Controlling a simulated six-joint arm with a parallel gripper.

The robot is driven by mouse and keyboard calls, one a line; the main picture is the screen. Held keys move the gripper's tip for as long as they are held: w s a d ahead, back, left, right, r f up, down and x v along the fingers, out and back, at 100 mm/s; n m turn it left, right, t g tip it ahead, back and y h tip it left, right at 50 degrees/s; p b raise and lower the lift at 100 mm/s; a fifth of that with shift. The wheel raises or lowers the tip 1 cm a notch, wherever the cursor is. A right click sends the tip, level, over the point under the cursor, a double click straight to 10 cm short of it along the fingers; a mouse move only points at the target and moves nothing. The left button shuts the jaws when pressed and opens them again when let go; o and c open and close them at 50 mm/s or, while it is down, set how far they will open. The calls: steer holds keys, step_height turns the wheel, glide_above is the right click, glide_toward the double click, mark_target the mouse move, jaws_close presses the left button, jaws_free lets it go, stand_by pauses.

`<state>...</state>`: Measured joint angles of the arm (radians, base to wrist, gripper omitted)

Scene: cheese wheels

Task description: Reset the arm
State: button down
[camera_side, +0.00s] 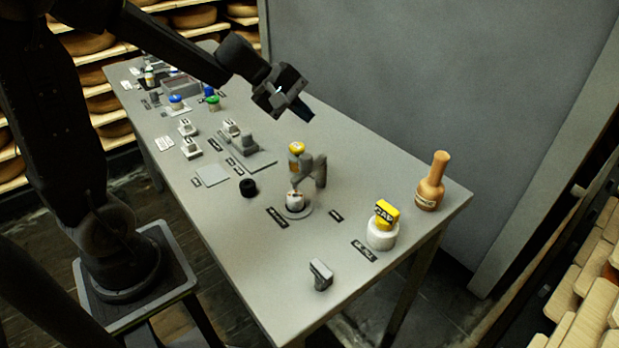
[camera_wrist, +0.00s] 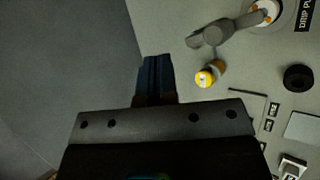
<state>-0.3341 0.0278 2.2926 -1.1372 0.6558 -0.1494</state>
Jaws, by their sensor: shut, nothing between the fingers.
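My gripper (camera_side: 300,110) hangs in the air above the far side of the grey table (camera_side: 330,270) in the side view. It is shut and empty. In the wrist view, my gripper (camera_wrist: 155,62) shows as dark closed fingers with nothing between them, partly over the table's edge. My arm reaches across from the upper left of the side view, and my gripper touches nothing that I can see.
A grey stand with a yellow-topped part (camera_side: 297,149) rises mid-table below my gripper. A black round piece (camera_side: 248,187), a yellow block (camera_side: 387,212) on a white jar, and an orange bottle (camera_side: 430,182) also stand there. A grey wall (camera_side: 430,70) is behind the table.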

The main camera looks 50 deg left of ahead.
steer(key=s+d+r+m+g+y, duration=0.15)
steer(key=s+d+r+m, duration=0.25)
steer(key=s+d+m, duration=0.6)
steer(key=s+a+m+y, duration=0.3)
steer(key=s+m, duration=0.2)
steer(key=s, duration=0.5)
steer(key=shift+s+a+r+m, duration=0.15)
steer(key=shift+s+m, duration=0.05)
steer(key=shift+m, duration=0.1)
